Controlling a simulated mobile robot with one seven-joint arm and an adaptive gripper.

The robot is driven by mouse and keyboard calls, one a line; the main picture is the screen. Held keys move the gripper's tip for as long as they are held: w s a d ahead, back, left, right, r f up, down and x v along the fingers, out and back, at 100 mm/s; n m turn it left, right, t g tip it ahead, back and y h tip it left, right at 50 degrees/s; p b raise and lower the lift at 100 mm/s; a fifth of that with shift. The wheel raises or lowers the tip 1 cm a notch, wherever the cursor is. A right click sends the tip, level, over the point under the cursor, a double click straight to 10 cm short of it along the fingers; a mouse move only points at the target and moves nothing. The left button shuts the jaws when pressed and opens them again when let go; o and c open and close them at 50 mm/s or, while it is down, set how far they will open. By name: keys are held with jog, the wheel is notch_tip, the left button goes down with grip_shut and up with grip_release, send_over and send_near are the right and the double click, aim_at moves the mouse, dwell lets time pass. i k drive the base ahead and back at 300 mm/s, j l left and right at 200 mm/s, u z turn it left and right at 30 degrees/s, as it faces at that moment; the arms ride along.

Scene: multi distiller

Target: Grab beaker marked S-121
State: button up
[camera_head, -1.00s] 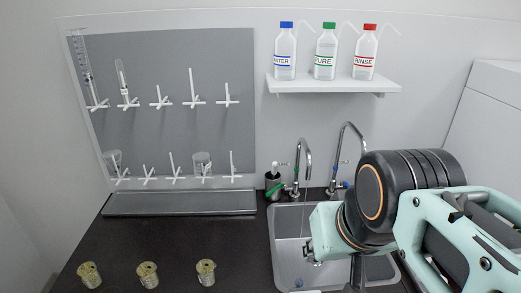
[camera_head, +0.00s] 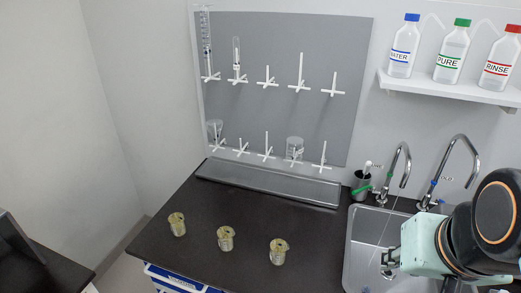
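Three small beakers with yellowish contents stand in a row on the dark counter: a left beaker (camera_head: 177,224), a middle beaker (camera_head: 226,239) and a right beaker (camera_head: 279,252). No marking is legible on them, so I cannot tell which is S-121. Two clear, empty-looking glass vessels hang on the drying rack's lower row, a left one (camera_head: 215,130) and a right one (camera_head: 295,147). The end of my arm, with small grey metal parts at my gripper (camera_head: 389,264), is over the sink, right of the beakers and apart from them. Its fingers are not clear.
The sink (camera_head: 366,251) with two curved taps lies right of the beakers. A grey drying rack (camera_head: 340,85) with pegs and a tray (camera_head: 270,184) stands behind. A shelf (camera_head: 450,91) holds three wash bottles. The counter around the beakers is mostly clear.

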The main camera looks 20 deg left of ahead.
aim_at(177, 220)
jog(key=u, duration=1.7)
